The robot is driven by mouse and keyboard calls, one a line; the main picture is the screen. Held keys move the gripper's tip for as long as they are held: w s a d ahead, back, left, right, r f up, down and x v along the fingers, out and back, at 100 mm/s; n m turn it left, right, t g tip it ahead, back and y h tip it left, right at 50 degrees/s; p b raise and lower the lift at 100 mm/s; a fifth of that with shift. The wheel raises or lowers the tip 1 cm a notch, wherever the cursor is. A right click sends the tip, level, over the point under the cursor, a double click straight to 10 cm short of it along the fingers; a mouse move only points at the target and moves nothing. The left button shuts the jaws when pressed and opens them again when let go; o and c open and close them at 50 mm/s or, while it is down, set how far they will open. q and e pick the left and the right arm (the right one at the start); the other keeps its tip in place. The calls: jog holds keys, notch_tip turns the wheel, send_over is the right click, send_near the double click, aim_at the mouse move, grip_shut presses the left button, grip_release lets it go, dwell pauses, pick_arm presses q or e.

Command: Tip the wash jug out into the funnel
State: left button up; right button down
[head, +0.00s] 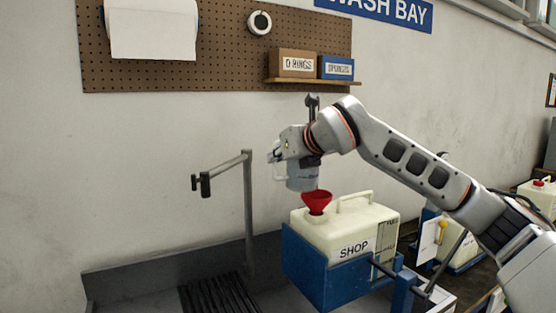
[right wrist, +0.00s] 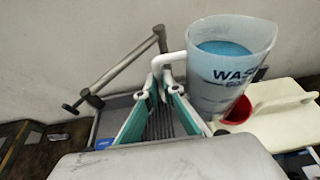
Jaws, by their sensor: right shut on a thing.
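The wash jug (head: 302,178) is a translucent jug held just above the red funnel (head: 317,201) in the head view. In the right wrist view the jug (right wrist: 225,75) looks nearly upright, with blue liquid inside. My right gripper (right wrist: 165,88) is shut on the jug's white handle. The funnel sits in the top opening of the cream tank marked SHOP (head: 345,232). In the right wrist view the funnel (right wrist: 238,112) shows partly behind the jug. My left gripper is in neither view.
A blue cradle (head: 320,270) holds the tank. A grey post with a jointed arm (head: 247,200) stands to its left, above a sink with a black ribbed mat (head: 218,295). Other cream tanks (head: 540,195) stand at the right. Boxes (head: 297,63) sit on a wall shelf.

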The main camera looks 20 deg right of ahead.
jog(key=shift+a+r+m+y+b, duration=0.25)
jog(key=shift+r+m, duration=0.1)
jog(key=shift+r, duration=0.25)
jog(key=shift+a+r+m+y+b, duration=0.1)
jog(key=shift+r+m+y+b, duration=0.2)
jog(key=shift+r, duration=0.3)
jog(key=shift+a+r+m+y+b, duration=0.1)
jog(key=shift+r+m+y+b, duration=0.5)
jog(key=shift+r+m, duration=0.35)
dwell(0.4)
jog(key=shift+d+r+m+y+b, duration=0.25)
jog(key=shift+r+m+y+b, duration=0.2)
jog(key=shift+r+m+b, duration=0.3)
dwell(0.5)
jog(key=shift+d+r+m+y+b, duration=0.3)
jog(key=shift+m+y+b, duration=0.2)
jog(key=shift+m+b, duration=0.1)
jog(key=shift+d+m, duration=0.25)
dwell(0.4)
jog(key=shift+d+m+t+y+b, duration=0.3)
jog(key=shift+m+b, duration=0.1)
jog(key=shift+b, duration=0.15)
jog(key=shift+d+m+b, duration=0.4)
jog(key=shift+m+b, duration=0.1)
jog(key=shift+w+d+f+m+y+b, duration=0.1)
jog(key=shift+d+m+y+b, duration=0.25)
jog(key=shift+d+m+y, duration=0.05)
jog(key=shift+d+f+m+t+b, duration=0.15)
jog(key=shift+d+m+t+b, duration=0.15)
jog(key=shift+d+m, duration=0.15)
